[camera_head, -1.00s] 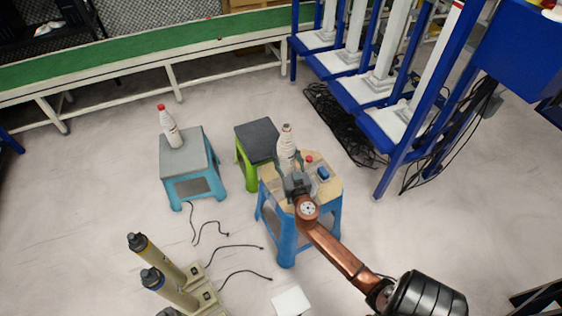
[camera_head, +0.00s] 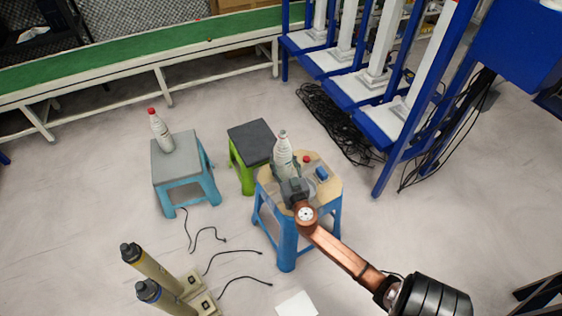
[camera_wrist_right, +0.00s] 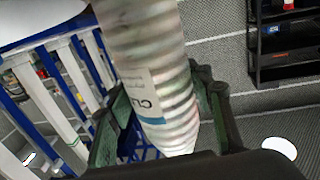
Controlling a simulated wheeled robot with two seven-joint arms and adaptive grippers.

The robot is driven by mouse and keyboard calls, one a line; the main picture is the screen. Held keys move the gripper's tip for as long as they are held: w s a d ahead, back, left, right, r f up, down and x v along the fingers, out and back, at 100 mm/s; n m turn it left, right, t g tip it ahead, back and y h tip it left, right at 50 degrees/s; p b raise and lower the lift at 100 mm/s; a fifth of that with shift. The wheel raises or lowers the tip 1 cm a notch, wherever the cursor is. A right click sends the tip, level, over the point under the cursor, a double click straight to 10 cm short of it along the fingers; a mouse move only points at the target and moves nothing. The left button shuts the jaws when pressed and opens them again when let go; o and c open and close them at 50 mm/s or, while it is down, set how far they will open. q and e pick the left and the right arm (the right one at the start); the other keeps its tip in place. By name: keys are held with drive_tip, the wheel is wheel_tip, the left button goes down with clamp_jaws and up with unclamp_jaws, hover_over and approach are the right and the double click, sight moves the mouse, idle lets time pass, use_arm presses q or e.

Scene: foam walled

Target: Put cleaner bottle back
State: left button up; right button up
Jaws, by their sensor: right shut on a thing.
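My right gripper (camera_head: 287,176) is shut on a white bottle (camera_head: 283,152), gripping it low on its body. The bottle is close to upright, over the far left part of a wooden-topped blue stool (camera_head: 328,187). I cannot tell whether its base touches the top. In the right wrist view the bottle (camera_wrist_right: 155,75), with part of a printed label, stands between the two dark green fingers (camera_wrist_right: 165,110). A second white bottle with a red cap (camera_head: 160,133) stands on a grey-topped blue stool (camera_head: 180,165) to the left. My left gripper is not in view.
A small red item (camera_head: 306,159) and a blue item (camera_head: 321,173) are on the wooden top. A green stool with a dark top (camera_head: 252,138) stands just behind. Cables and yellowish cylinders (camera_head: 155,268) occupy the floor at lower left. A blue rack (camera_head: 365,95) stands at right.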

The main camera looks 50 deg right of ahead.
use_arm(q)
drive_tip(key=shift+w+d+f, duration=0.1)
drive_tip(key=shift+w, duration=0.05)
use_arm(e)
drive_tip(key=o, duration=1.4)
drive_tip(key=shift+r, duration=0.1)
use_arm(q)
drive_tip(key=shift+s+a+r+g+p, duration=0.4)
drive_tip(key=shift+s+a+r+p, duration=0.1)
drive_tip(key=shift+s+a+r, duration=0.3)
use_arm(e)
drive_tip(key=v, duration=1.2)
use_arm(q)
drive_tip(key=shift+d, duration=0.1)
